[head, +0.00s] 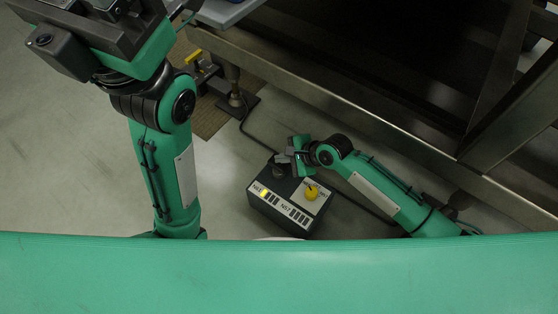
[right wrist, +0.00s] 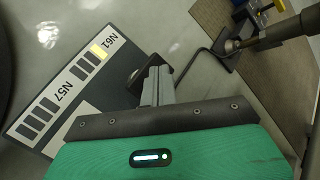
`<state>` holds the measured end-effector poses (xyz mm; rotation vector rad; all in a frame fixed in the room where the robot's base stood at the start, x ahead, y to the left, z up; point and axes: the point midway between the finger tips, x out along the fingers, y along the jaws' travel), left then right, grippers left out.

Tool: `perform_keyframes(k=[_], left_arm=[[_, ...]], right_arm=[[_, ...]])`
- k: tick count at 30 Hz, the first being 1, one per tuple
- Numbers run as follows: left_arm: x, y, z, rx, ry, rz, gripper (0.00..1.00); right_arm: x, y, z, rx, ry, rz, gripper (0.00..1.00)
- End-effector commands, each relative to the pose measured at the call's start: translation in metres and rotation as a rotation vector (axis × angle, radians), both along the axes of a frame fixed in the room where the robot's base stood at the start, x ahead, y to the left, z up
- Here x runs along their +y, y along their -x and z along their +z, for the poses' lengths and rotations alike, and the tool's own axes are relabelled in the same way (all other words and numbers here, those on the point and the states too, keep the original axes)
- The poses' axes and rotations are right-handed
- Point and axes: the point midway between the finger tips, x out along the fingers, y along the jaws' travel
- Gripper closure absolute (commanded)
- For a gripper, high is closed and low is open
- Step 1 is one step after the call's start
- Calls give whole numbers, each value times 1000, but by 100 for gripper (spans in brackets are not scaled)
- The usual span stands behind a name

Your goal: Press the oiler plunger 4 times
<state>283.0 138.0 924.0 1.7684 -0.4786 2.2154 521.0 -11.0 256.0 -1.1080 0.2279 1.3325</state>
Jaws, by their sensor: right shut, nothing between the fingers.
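The oiler is a dark box (head: 262,209) on the floor with labels N61 and N57, each beside a row of bars. One N61 bar is lit yellow (right wrist: 98,51); the other bars are dark. A yellow knob (head: 311,192) stands on the box's right part. A dark plunger-like part (head: 277,169) is at its back left. My right gripper (head: 284,164) is shut and empty, right at that dark part; touching or apart I cannot tell. Its shut fingers show in the right wrist view (right wrist: 157,85). My left gripper (head: 115,30) is at the top left, its fingertips out of view.
A metal bench frame (head: 350,118) runs along the right and back. A bench foot (head: 238,103) stands on a brown mat (head: 207,122), near a yellow-handled part (head: 193,58). A dark cable (head: 262,143) runs along the floor. Pale floor left of the box is clear.

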Motion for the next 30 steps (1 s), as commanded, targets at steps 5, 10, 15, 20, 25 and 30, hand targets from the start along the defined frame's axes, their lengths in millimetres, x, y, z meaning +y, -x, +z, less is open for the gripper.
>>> perform_keyframes(k=[5, 10, 15, 20, 25, 30], left_arm=[[0, 0, -1, 0, 0, 0, 42], [0, 0, -1, 0, 0, 0, 42], [0, 0, -1, 0, 0, 0, 42], [0, 0, -2, 0, 0, 0, 42], [0, 0, -2, 0, 0, 0, 42], [0, 0, -2, 0, 0, 0, 42]], right_arm=[[0, 0, -3, 1, 0, 0, 100], [0, 0, -5, 1, 0, 0, 100], [0, 0, -7, 1, 1, 0, 100], [0, 0, -9, 1, 0, 1, 100], [0, 0, -11, 1, 0, 1, 100], [0, 0, -13, 1, 0, 0, 100]])
